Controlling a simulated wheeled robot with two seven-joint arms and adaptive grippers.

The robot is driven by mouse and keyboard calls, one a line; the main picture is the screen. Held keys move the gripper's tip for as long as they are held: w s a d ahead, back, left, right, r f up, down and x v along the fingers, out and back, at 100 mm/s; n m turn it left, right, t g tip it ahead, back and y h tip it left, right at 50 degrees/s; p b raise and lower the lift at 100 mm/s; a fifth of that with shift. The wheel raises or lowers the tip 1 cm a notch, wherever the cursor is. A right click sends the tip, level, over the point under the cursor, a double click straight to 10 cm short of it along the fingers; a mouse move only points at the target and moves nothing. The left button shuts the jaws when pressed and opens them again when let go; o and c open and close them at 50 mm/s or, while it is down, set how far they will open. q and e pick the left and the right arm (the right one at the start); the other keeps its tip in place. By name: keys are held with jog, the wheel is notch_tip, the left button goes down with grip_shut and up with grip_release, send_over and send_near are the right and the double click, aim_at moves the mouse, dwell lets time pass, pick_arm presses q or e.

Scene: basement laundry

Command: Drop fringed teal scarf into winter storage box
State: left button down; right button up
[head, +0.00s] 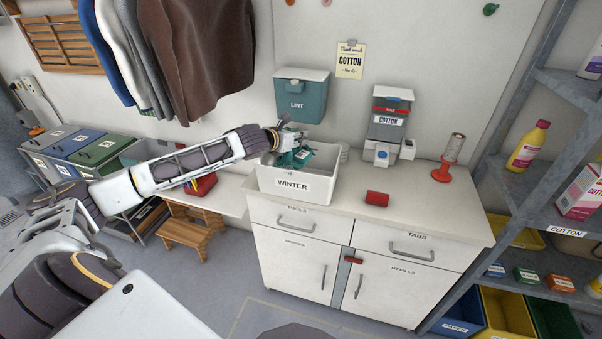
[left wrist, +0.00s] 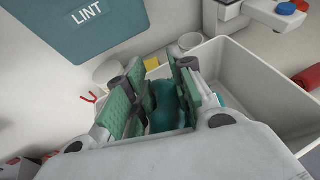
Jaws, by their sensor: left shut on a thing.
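The winter storage box (head: 292,185) is a white open bin labelled WINTER on the left end of the counter. My left gripper (head: 287,149) is over the box's back left part, near its rim. In the left wrist view its green-padded fingers (left wrist: 155,98) are closed on the teal scarf (left wrist: 168,105), which hangs between and below them into the box opening. The scarf also shows in the head view (head: 297,158). Its fringe and lower end are mostly hidden. The box's white inside wall (left wrist: 252,75) shows at the right in the left wrist view. My right gripper is not seen.
A teal LINT bin (head: 301,95) hangs on the wall just behind the box. A red cylinder (head: 377,198) lies on the counter right of the box. The counter's front right (head: 440,210) is clear.

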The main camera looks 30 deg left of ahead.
pick_arm(q)
jog(key=c, duration=1.1)
grip_release()
jog(key=shift+c, duration=0.2)
jog(key=shift+s, duration=0.1)
jog(key=shift+s+r, duration=0.1)
jog(key=shift+v, duration=1.4)
jog(key=shift+s+a+r, duration=0.25)
jog(key=shift+s+r, duration=0.1)
jog(key=shift+s, duration=0.35)
jog(key=shift+s+d+r, duration=0.2)
jog(key=shift+s+r, duration=0.05)
jog(key=shift+s, duration=0.4)
jog(key=shift+v, duration=2.95)
